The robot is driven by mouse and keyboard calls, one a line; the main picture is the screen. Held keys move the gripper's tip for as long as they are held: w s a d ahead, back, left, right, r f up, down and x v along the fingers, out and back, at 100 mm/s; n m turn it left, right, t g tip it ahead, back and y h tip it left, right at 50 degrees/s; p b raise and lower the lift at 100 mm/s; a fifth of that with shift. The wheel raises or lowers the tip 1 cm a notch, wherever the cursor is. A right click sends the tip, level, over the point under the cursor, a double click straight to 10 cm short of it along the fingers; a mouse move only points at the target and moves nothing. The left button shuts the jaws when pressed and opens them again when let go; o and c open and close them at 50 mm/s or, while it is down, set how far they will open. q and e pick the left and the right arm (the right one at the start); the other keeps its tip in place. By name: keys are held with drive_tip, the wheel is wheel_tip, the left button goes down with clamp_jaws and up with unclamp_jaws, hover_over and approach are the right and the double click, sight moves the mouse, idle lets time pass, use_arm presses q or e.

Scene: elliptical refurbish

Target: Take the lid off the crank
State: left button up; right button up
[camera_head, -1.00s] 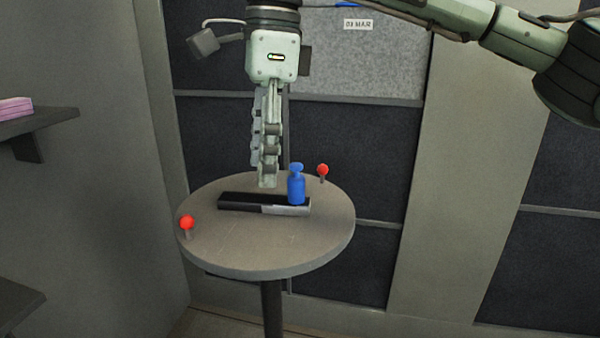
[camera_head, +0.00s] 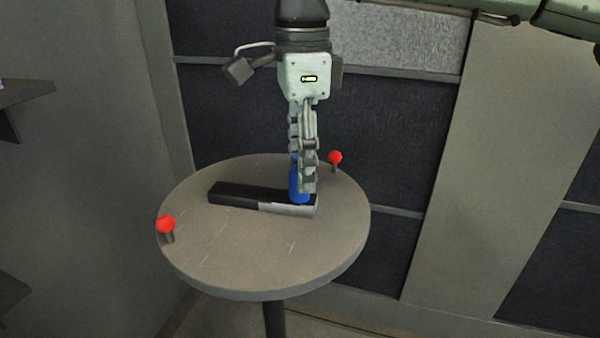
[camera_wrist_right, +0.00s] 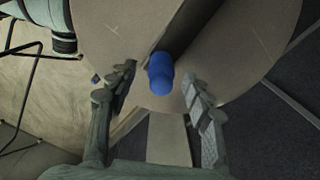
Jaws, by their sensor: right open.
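A round grey table (camera_head: 230,265) carries a dark bar with a light end section (camera_head: 235,193). A blue bottle-shaped piece (camera_head: 299,190) stands upright at the bar's right end; I cannot tell whether it is the lid or the crank's handle. My right gripper (camera_head: 305,185) points down over it and hides most of it in the head view. In the right wrist view, the blue piece (camera_wrist_right: 160,74) lies between the two spread fingers of the gripper (camera_wrist_right: 160,88), with a gap on each side. The left gripper is out of view.
A red ball on a short post (camera_head: 166,225) stands at the table's left edge. Another red ball (camera_head: 335,157) stands at the back right edge. The front of the tabletop is clear. Dark panels (camera_head: 235,110) stand behind the table.

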wheel_tip(320, 180, down, 2)
drive_tip(key=shift+f, duration=0.1)
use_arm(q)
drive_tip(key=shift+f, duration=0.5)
use_arm(e)
drive_tip(key=c, duration=0.8)
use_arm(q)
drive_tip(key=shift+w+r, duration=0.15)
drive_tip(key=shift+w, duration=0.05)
use_arm(e)
drive_tip(key=shift+c, duration=0.2)
